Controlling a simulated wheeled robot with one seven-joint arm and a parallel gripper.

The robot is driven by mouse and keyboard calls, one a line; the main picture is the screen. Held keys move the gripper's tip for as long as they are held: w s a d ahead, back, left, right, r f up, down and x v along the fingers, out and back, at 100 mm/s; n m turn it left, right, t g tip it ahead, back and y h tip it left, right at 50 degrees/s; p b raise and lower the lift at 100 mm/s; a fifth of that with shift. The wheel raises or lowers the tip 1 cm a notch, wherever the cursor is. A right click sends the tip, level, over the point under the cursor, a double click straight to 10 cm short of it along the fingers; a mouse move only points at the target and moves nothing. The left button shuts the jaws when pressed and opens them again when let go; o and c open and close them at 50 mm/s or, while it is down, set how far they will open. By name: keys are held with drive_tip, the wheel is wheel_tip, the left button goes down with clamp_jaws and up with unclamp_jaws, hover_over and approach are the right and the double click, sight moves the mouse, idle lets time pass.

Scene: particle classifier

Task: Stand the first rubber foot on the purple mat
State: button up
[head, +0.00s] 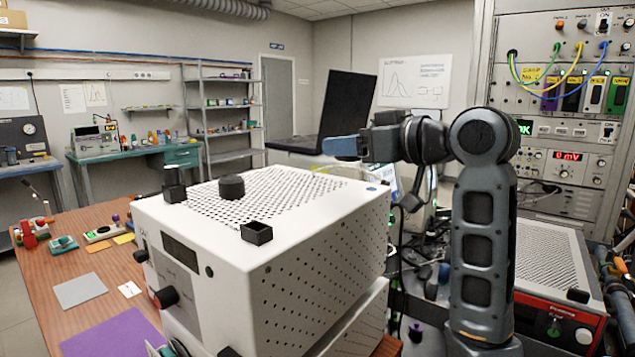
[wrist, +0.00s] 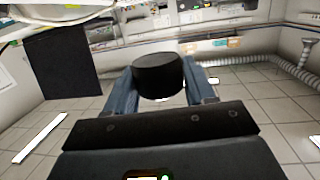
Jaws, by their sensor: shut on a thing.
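My gripper (head: 341,147) is raised above the right rear of the white instrument, its blue fingers pointing left. In the wrist view my gripper (wrist: 158,84) is shut on a black round rubber foot (wrist: 158,72), held between the fingertips. In the head view the held foot cannot be made out. The purple mat (head: 115,338) lies on the wooden table at the lower left, cut off by the frame's edge, with its visible part bare. It is well away from my gripper.
The white perforated instrument (head: 320,240) stands between my arm and the mat. On its top are a black round piece (head: 231,187), a black square cup (head: 256,233) and black pieces (head: 174,186) at the left. A grey mat (head: 80,291) lies behind the purple one.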

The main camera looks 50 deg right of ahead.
hover_over(324, 195)
wheel_tip(324, 195, down, 3)
drive_tip(key=shift+a+f, duration=0.1)
drive_tip(key=shift+f, duration=2)
drive_tip(key=shift+f, duration=0.1)
drive_tip(key=o, duration=1.1)
drive_tip(key=shift+c, duration=0.2)
